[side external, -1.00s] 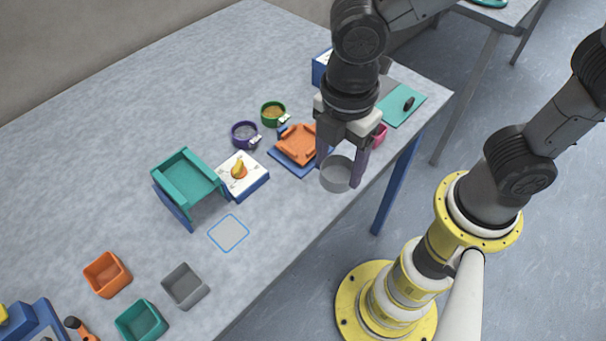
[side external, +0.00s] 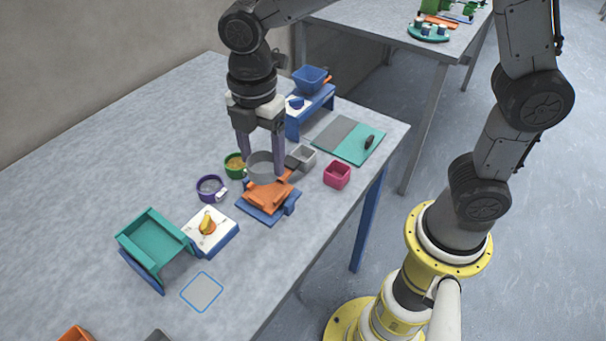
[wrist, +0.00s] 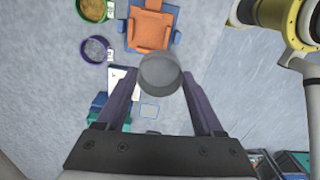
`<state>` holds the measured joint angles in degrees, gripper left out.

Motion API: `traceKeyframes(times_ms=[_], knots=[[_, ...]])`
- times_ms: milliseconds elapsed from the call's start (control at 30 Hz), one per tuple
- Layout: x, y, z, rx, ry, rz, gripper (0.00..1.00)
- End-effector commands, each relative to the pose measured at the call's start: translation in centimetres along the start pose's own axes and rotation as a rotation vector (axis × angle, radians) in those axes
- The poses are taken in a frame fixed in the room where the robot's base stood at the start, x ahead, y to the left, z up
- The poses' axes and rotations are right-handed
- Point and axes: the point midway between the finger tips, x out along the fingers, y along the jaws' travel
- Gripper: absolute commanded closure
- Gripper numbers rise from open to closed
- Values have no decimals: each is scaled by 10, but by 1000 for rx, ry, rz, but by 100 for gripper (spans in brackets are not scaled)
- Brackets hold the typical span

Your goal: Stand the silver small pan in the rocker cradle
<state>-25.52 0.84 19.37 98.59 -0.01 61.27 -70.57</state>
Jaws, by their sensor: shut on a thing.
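The silver small pan (side external: 262,171) is a round grey cup. My gripper (side external: 261,164) is shut on it, with one dark finger on each side; in the wrist view the pan (wrist: 160,75) sits between the fingertips. The rocker cradle (side external: 268,198) is orange on a blue base. In the side view the pan is in front of the cradle's far part. In the wrist view the cradle (wrist: 151,29) lies just beyond the pan, which overlaps its near edge. I cannot tell whether they touch.
A green pot (side external: 235,164) and a purple pot (side external: 210,190) stand left of the cradle. A white-topped block (side external: 221,232) bears a yellow heap. A teal holder (side external: 152,240) is further left.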

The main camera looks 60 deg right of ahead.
Motion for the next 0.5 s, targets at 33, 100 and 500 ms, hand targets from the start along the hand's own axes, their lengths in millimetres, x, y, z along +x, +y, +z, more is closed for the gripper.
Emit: traceKeyframes(times_ms=[33,100,500], knots=[[6,11,10,32,-1,-2,85],[13,19,19,64,0,-2,85],[37,24,34,107,0,0,85]])
